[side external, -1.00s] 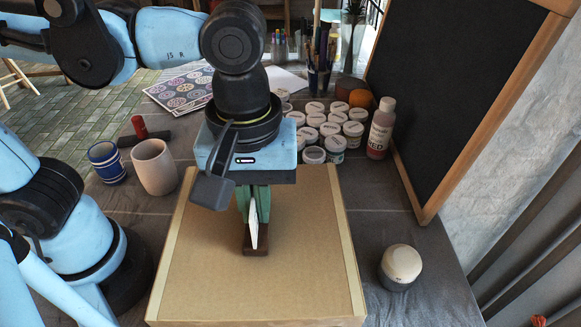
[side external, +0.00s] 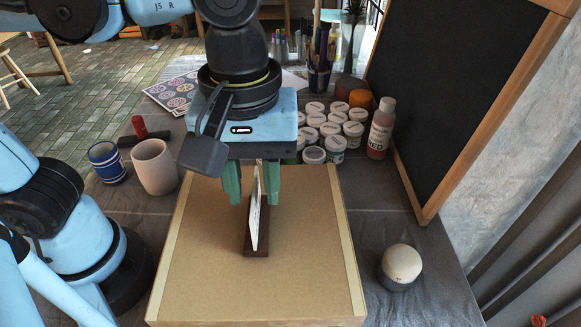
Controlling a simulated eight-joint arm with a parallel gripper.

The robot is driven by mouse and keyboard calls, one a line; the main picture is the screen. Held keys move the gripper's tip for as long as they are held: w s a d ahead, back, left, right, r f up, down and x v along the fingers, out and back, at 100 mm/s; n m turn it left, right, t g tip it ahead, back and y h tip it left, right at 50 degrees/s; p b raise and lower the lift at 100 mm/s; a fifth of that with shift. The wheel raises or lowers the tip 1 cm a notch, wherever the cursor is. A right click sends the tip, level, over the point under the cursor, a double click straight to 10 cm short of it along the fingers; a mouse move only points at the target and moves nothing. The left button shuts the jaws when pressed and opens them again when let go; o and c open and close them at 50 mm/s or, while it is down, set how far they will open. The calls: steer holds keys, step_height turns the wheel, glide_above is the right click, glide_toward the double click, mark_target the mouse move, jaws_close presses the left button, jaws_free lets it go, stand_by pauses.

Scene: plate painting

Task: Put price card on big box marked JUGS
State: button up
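The price card (side external: 256,213) is a thin white card standing upright in a dark brown wooden base (side external: 257,244). It stands on top of the big cardboard box (side external: 310,275), near the middle, seen almost edge-on. No JUGS marking shows from this side. My gripper (side external: 251,198) is just behind and above the card, with its green fingers spread apart on either side of it. Clear gaps show between the fingers and the card, so it holds nothing.
Several paint jars (side external: 335,150) and a red-labelled bottle (side external: 381,130) stand behind the box. A blackboard (side external: 450,80) leans at right. A round-topped item (side external: 401,265) sits at right.

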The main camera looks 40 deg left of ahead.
mark_target(254, 189)
step_height(254, 189, up, 8)
steer(key=shift+r, duration=0.15)
steer(key=shift+w+a, duration=0.1)
steer(key=shift+w, duration=0.05)
steer(key=w+a+f+m+t, duration=0.3)
steer(key=w+a+f+m, duration=0.1)
steer(key=a+f, duration=0.3)
steer(key=w+a+f+m+t, duration=0.4)
steer(key=a+f, duration=0.3)
steer(key=a, duration=0.5)
steer(key=shift+w+f+m, duration=0.4)
steer(key=shift+w+m, duration=0.1)
steer(key=shift+w, duration=0.1)
